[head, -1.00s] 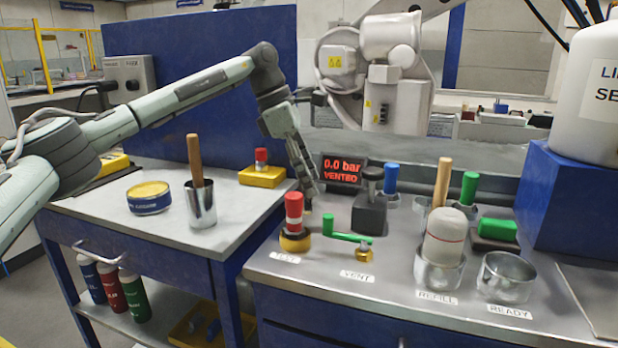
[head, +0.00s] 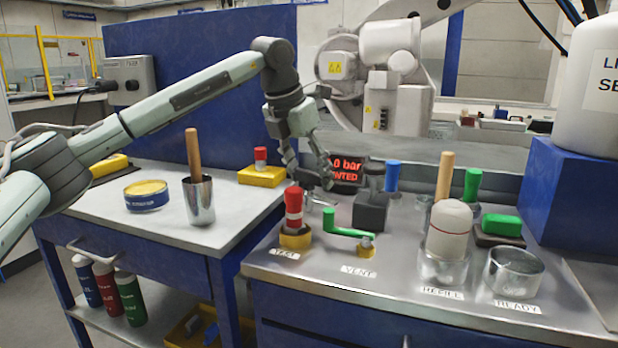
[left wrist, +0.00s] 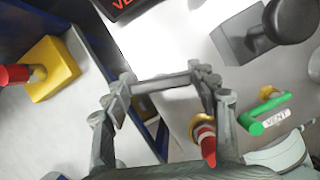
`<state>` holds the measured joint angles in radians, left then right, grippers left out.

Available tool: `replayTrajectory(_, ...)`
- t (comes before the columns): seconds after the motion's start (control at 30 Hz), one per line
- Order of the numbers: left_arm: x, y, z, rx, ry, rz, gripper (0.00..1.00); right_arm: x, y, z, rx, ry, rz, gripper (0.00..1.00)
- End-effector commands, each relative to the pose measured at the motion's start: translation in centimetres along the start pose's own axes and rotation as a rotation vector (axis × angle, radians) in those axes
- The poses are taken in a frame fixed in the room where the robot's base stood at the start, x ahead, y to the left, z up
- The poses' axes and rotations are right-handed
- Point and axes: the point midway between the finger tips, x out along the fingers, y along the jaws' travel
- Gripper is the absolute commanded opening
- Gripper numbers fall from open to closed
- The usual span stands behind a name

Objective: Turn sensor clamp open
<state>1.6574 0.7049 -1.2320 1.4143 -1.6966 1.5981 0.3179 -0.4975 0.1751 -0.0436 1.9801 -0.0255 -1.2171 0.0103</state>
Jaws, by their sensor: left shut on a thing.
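My left gripper (head: 313,184) is low behind the red-and-white sensor (head: 293,208), which stands upright in a yellow ring (head: 295,238) at the TEST label. In the left wrist view, my left gripper (left wrist: 160,88) has its fingers spread at the two ends of a grey bar (left wrist: 165,82) and is shut on it. The bar looks like the sensor clamp's handle; its lower part is mostly hidden. The sensor (left wrist: 206,145) also shows there, beside the right finger. My right gripper is not in view.
The green vent lever (head: 348,231) is just right of the sensor. A dark block with a knob (head: 371,210) and the pressure display (head: 346,171) stand behind. A yellow block with a red-and-white piece (head: 262,176) is on the left table.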

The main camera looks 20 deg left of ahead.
Motion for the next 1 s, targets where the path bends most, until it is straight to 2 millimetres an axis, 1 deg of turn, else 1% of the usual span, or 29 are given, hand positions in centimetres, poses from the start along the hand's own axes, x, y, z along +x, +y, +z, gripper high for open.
replayTrajectory(0.2, 0.1, -0.1, 0.0, -0.152, -0.001, 0.064, 0.29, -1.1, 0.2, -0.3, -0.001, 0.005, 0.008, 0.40)
replayTrajectory(0.4, 0.0, 0.0, 0.0, -0.254, 0.000, 0.105, 0.29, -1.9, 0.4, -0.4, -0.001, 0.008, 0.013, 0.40)
replayTrajectory(0.7, 0.0, 0.0, 0.0, -0.323, 0.000, 0.133, 0.29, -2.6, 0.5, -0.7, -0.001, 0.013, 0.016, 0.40)
replayTrajectory(1.0, 0.0, 0.0, 0.0, -0.332, 0.001, 0.136, 0.29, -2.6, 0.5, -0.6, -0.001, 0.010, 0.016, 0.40)
